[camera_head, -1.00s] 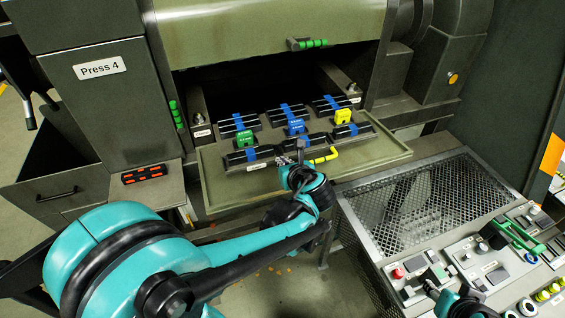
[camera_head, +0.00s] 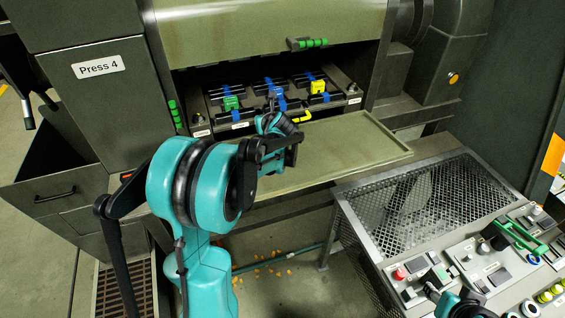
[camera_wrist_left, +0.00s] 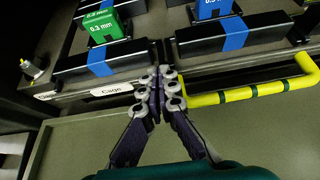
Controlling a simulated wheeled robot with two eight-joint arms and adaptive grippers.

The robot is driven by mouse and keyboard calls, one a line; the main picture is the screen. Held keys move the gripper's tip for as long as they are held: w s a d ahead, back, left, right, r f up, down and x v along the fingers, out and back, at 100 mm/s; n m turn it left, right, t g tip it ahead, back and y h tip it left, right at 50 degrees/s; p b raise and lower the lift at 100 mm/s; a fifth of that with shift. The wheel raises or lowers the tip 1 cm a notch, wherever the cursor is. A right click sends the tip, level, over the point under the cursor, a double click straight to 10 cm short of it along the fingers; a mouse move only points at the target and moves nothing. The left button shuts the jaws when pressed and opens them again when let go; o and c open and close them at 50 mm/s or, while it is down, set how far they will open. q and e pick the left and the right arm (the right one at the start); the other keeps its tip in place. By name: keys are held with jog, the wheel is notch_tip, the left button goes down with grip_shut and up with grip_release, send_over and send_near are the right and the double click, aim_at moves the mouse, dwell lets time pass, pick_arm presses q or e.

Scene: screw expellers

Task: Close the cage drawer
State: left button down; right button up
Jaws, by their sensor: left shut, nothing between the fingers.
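The cage drawer (camera_head: 243,122) is a dark frame of black bars with blue straps, under the raised green hood of the press. It sits mostly inside the opening, behind a bare green shelf. Its yellow handle (camera_head: 302,117) faces me; it also shows in the left wrist view (camera_wrist_left: 252,92), right of my fingers. My left gripper (camera_wrist_left: 157,92) is shut and empty, its fingertips at the drawer's front edge beside the "Cage" label (camera_wrist_left: 110,89). Whether they touch is hard to tell. My right gripper (camera_head: 432,290) is partly in view at the bottom right; its fingers are unclear.
The green shelf (camera_head: 345,150) in front of the drawer is clear. A mesh guard (camera_head: 410,210) and a control panel (camera_head: 470,265) stand at the right. Green (camera_head: 231,103) and yellow (camera_head: 318,88) blocks sit on the drawer. A green-gripped handle (camera_head: 307,43) is on the hood.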

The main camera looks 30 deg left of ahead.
aim_at(256, 108)
pick_arm(q)
jog(key=w+a, duration=0.4)
jog(key=a, duration=0.1)
jog(key=shift+w+a, duration=0.25)
jog(key=shift+w, duration=0.1)
pick_arm(e)
jog(key=shift+r, duration=0.2)
